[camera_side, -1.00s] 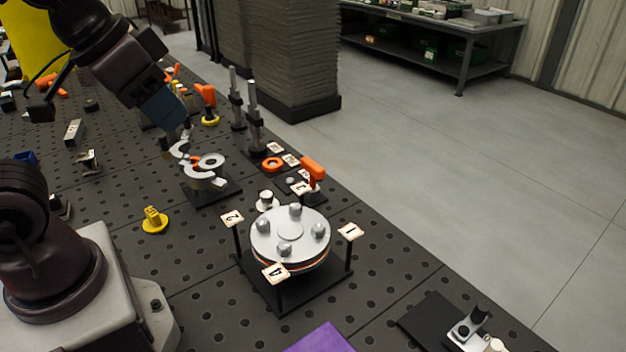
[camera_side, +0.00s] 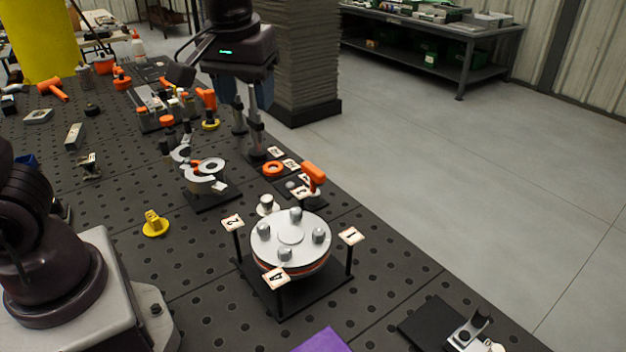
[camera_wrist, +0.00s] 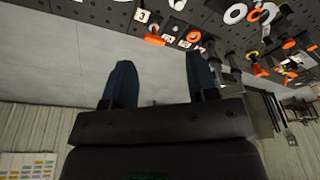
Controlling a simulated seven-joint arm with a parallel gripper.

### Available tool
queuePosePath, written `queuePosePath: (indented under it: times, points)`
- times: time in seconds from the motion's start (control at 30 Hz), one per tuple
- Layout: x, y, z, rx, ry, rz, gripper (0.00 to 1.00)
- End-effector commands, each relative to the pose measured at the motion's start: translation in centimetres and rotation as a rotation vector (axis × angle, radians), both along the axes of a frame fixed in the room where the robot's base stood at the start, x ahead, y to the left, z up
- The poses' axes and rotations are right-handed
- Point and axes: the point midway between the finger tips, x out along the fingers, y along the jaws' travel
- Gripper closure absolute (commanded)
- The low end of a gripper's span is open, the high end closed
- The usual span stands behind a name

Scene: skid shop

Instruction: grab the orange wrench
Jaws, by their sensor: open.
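My gripper (camera_side: 242,98) hangs over the far right edge of the perforated bench, near the grey posts. In the wrist view my gripper (camera_wrist: 160,68) is open, with two blue fingers spread apart and nothing between them. An orange-handled tool (camera_side: 313,172) stands by a numbered card at the bench's right edge; it may be the orange wrench, but its shape is unclear. It also shows in the wrist view (camera_wrist: 155,40), ahead of the fingers. Another orange tool (camera_side: 54,91) lies at the far left of the bench. My gripper touches neither.
A round plate fixture (camera_side: 290,230) with numbered cards stands mid-bench. An orange ring (camera_side: 273,168) lies near the grey posts (camera_side: 255,135). A stand with pale rings (camera_side: 208,172) and a yellow part (camera_side: 154,223) sit to the left. Open floor lies right of the bench.

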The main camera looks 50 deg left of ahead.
Motion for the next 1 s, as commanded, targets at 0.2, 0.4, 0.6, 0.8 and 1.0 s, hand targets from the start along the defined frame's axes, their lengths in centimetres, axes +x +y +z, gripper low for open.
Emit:
queuePosePath:
  times: [0.2,0.4,0.6,0.8,1.0]
  points:
    - [6.7,0.8,-4.7,0.178,0.085,0.327,0.47]
    - [11.8,0.8,-9.7,0.425,0.035,0.585,0.47]
    - [15.8,-0.3,-14.9,0.686,-0.153,0.761,0.47]
    - [18.0,-2.1,-18.9,0.844,-0.38,0.832,0.47]
    - [18.6,-2.5,-20.4,0.888,-0.479,0.847,0.47]
